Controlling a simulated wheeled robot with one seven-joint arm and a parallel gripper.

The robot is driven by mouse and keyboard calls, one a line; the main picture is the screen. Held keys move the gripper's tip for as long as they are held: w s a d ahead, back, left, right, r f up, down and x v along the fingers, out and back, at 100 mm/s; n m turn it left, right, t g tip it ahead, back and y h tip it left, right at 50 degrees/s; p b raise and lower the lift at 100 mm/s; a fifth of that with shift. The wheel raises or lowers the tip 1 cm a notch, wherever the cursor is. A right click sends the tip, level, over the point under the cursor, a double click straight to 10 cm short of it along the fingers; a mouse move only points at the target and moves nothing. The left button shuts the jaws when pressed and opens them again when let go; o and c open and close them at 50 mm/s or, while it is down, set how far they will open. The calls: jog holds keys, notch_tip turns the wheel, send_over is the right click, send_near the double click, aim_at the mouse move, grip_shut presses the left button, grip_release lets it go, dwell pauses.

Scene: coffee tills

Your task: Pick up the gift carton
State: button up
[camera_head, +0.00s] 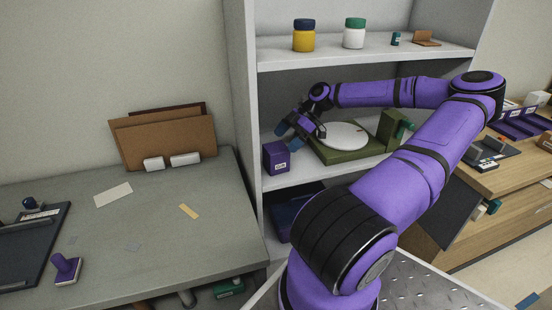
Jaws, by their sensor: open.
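A small purple carton (275,158) with a white label stands upright on the middle shelf, near the shelf's left wall. It appears to be the gift carton. My gripper (288,137) is open, its blue-tipped fingers pointing down and left, just above and to the right of the carton in the picture. Nothing shows between the fingers. I cannot tell the exact gap between the fingers and the carton.
A green scale-like device (349,154) with a round white plate (346,135) stands right of the carton, under my arm. The upper shelf (380,50) holds a yellow jar (304,36) and a white jar (353,34). The shelf unit's left side wall (243,100) stands close to the carton.

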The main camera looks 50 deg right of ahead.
aim_at(277, 147)
jog(key=shift+w+x, duration=0.1)
jog(key=shift+x, duration=1.2)
jog(key=shift+w+x, duration=0.15)
jog(key=shift+x, duration=1.15)
jog(key=c, duration=0.9)
jog(key=shift+r, duration=0.1)
jog(key=shift+d+r, duration=0.1)
jog(key=shift+r, duration=0.05)
